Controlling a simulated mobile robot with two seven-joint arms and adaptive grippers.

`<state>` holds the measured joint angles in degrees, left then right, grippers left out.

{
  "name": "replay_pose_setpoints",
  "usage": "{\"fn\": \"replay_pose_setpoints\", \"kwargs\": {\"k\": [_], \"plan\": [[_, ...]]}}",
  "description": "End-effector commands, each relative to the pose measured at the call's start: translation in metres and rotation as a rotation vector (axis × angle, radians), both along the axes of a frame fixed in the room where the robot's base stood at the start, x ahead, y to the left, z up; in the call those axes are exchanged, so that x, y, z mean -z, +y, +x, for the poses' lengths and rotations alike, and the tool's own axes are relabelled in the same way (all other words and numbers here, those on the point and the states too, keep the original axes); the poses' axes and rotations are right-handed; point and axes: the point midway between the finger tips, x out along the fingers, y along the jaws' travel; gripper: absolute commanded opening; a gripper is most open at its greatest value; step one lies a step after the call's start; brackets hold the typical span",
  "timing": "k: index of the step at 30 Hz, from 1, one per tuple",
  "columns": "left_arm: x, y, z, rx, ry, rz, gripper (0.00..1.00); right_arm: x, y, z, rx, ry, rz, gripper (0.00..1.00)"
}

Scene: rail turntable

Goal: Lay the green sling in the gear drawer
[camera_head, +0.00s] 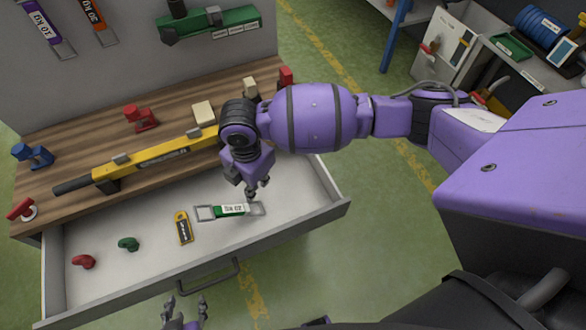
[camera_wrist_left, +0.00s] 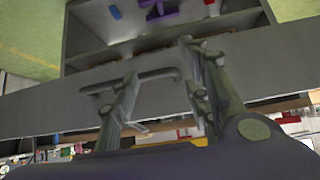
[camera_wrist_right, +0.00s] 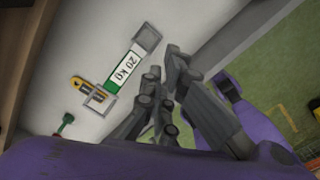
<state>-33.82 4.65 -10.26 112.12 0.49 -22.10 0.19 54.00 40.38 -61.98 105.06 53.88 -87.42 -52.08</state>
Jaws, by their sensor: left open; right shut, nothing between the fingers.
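The green sling (camera_head: 222,211) has a white weight label and grey metal loops at its ends. It lies flat in the open gear drawer (camera_head: 305,207), near the drawer's right part. The sling also shows in the right wrist view (camera_wrist_right: 137,56), where its label reads 20 KG. My right gripper (camera_head: 254,195) is shut and empty, close above the sling's right end; the sling is outside the fingers. My left gripper (camera_head: 185,303) is open and empty in front of the drawer handle (camera_head: 208,280). The handle also shows beyond its fingers in the left wrist view (camera_wrist_left: 152,76).
A yellow tool (camera_head: 183,228), a green hook (camera_head: 128,243) and a red hook (camera_head: 84,261) lie in the drawer, left of the sling. A yellow bar (camera_head: 163,155) lies on the wooden bench top. Other slings hang on the back panel. Green floor is open at right.

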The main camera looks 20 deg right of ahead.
Motion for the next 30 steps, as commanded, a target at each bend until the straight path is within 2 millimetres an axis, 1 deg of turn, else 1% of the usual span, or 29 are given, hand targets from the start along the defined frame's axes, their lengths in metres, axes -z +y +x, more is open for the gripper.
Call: {"fn": "replay_pose_setpoints", "kwargs": {"k": [1,9,14,20,30], "plan": [[0.0,0.001,-0.001,0.0,0.001,0.001,0.43,-0.003,0.004,0.002,-0.002,-0.005,0.001,0.0],[0.0,0.004,-0.007,0.004,0.01,0.008,0.43,-0.002,0.017,0.001,-0.003,-0.004,0.0,0.0],[0.0,0.005,-0.007,0.005,0.009,0.009,0.43,-0.002,0.025,0.001,-0.002,-0.004,0.0,0.0],[-0.002,0.004,-0.004,0.005,0.003,0.009,0.43,-0.002,0.035,0.001,-0.001,-0.004,0.0,0.0],[-0.007,0.0,0.008,0.001,-0.016,0.0,0.43,-0.002,0.052,0.0,-0.003,-0.004,0.0,0.0]]}}
